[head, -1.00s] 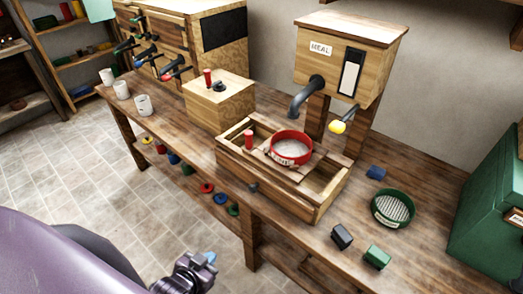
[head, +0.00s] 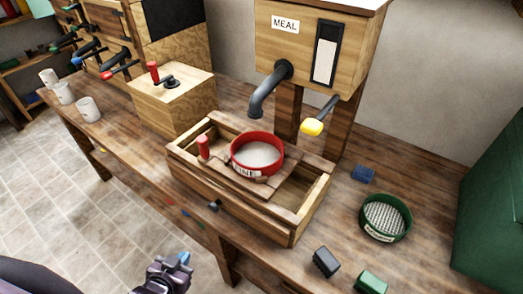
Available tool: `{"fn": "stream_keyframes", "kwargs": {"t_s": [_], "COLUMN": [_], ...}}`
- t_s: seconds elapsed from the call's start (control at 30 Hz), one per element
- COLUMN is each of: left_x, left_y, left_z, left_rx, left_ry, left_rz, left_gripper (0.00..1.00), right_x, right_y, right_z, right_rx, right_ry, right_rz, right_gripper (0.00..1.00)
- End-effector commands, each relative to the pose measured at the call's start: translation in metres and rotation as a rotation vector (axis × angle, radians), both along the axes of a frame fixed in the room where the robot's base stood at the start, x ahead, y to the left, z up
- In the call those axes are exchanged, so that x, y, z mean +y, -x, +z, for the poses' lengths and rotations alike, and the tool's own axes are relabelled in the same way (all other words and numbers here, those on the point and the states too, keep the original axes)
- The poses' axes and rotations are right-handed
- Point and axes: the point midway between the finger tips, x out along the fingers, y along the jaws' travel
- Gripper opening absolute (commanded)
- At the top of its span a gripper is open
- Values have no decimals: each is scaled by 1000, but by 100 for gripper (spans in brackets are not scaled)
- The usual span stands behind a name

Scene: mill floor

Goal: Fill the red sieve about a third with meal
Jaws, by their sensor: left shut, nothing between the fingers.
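The red sieve (head: 258,172) sits upright on a slatted wooden carriage across an open wooden box (head: 285,232). It has a pale label, and its inside looks pale and even; I cannot tell mesh from meal. The wooden meal hopper (head: 310,50), marked MEAL, stands behind it. Its dark bent spout (head: 265,92) opens above the sieve's back part, with no stream showing. A lever with a yellow knob (head: 313,127) sticks out from the hopper's lower right. My left gripper (head: 180,262) is shut and empty at the bottom edge, low and in front of the bench. My right gripper is not in view.
A green sieve (head: 383,234) with bare mesh lies right of the box, near a blue block (head: 363,173), a dark block (head: 326,262) and a green block (head: 370,282). A red handle (head: 203,148) stands left of the red sieve. White mugs (head: 88,109) stand at left.

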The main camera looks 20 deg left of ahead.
Motion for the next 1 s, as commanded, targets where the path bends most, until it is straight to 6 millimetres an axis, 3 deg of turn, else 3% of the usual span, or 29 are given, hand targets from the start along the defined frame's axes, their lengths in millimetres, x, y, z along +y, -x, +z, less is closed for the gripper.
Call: {"fn": "stream_keyframes", "kwargs": {"t_s": [0.43, 1.0], "left_x": [0, 0], "left_y": [2, 2], "left_z": [-3, -26], "left_rx": [5, 6], "left_ry": [1, 1], "left_rz": [1, 2], "left_gripper": [0, 0], "right_x": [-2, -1], "right_y": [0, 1], "right_z": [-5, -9], "right_rx": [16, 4], "right_ry": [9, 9], "right_rz": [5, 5], "right_gripper": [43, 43]}}
